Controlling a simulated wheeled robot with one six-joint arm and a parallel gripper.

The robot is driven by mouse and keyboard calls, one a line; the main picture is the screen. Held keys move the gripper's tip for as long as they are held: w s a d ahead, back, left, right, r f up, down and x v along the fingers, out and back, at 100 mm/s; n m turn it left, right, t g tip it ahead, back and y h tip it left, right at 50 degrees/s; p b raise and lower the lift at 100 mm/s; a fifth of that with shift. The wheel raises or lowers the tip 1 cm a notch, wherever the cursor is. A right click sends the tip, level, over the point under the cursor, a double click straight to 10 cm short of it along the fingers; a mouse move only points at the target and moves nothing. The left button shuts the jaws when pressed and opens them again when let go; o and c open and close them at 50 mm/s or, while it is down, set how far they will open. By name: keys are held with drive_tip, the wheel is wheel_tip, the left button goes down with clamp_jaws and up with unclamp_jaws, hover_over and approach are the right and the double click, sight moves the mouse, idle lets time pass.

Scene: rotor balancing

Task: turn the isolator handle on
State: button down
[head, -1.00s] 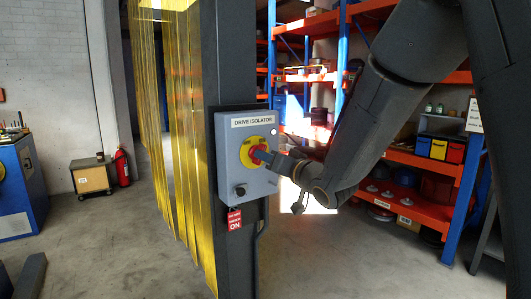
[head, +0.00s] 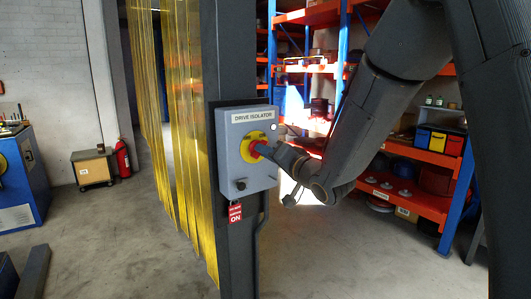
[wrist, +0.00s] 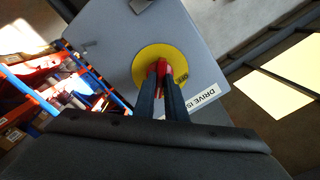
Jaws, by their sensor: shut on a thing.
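The grey drive isolator box (head: 230,178) is fixed to a dark post in the head view, with a "DRIVE ISOLATOR" label at its top. The isolator handle (head: 257,149) is red and sits on a round yellow plate (head: 246,143); the handle also shows in the wrist view (wrist: 161,67). My gripper (head: 265,150) reaches it from the right. In the wrist view its two dark fingers (wrist: 162,83) are shut on the red handle, one on each side. The fingers hide part of the handle and plate.
A red tag (head: 235,212) hangs under the box. Yellow strip curtains (head: 185,130) hang left of the post (head: 230,60). Orange and blue shelving (head: 420,153) with goods stands behind my arm.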

drive_tip(key=c, duration=1.8)
unclamp_jaws()
drive_tip(key=shift+d, duration=0.1)
drive_tip(key=b+v, duration=0.2)
drive_tip(key=v, duration=0.5)
drive_tip(key=shift+s+d, duration=0.15)
drive_tip(key=shift+s, duration=0.2)
